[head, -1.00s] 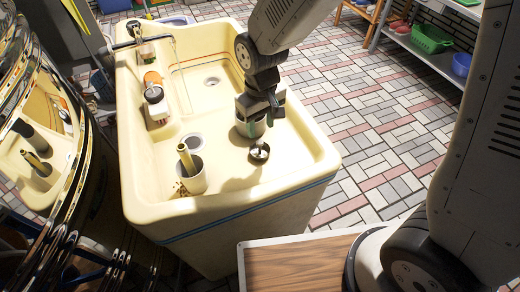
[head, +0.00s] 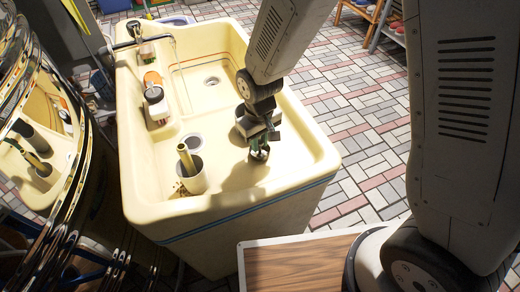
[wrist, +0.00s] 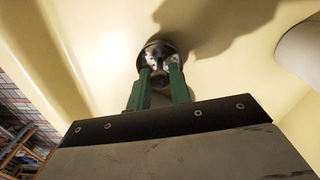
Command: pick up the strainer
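The strainer (head: 260,155) is a small, round, dark metal piece on the floor of the cream sink, near its front right. In the wrist view the strainer (wrist: 160,48) lies just beyond my fingertips, its shiny inside partly covered by them. My gripper (head: 259,147) points down at it from above. In the wrist view its two green fingers (wrist: 160,72) are apart, with a gap between them, and their tips overlap the strainer's near part. I cannot tell whether they touch it.
The cream sink (head: 225,205) has raised walls around my gripper. A jar with an orange top (head: 157,103) stands on the left ledge. Bare basin lies around the strainer.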

